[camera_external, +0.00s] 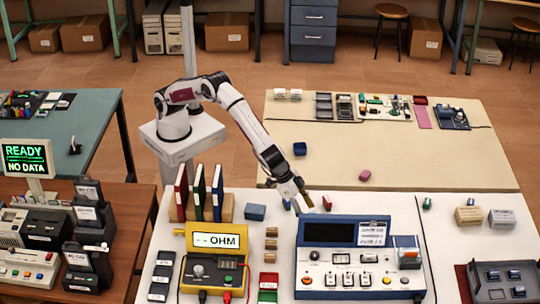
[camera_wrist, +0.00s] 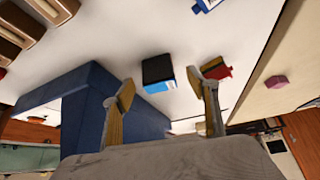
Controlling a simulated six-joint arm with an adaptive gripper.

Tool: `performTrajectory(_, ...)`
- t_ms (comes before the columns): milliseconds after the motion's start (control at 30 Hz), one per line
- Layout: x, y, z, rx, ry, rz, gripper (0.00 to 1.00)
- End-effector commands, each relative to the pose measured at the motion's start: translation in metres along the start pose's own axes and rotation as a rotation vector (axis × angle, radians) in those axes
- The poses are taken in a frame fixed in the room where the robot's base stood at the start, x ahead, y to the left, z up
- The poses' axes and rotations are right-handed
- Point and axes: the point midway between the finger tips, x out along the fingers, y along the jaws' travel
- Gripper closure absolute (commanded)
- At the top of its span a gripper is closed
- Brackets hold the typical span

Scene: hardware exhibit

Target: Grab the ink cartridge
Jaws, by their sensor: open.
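A small black box with a light blue label, which looks like the ink cartridge (camera_wrist: 157,72), lies on the white tabletop in the wrist view. My gripper (camera_wrist: 161,83) is open, its two fingers apart on either side of the cartridge in that picture. I cannot tell whether the cartridge is between the fingers or beyond them. In the external view my gripper (camera_external: 304,203) is low behind the blue console, and the cartridge is not clear there. A red cartridge-like piece (camera_wrist: 222,71) is beside the right finger. A blue piece (camera_wrist: 206,5) lies farther off.
The blue console (camera_external: 317,232) stands close to my gripper; its blue body (camera_wrist: 82,105) fills the left of the wrist view. A blue box (camera_external: 255,212) and upright binders (camera_external: 199,192) stand to the left. A pink piece (camera_external: 365,176) lies on the mostly clear beige table behind.

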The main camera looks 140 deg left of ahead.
Motion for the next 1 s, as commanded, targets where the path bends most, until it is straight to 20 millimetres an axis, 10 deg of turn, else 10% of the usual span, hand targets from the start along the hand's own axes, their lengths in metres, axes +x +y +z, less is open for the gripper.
performTrajectory(1000,0.044,0.002,-0.003,0.0,-0.001,0.0,0.41)
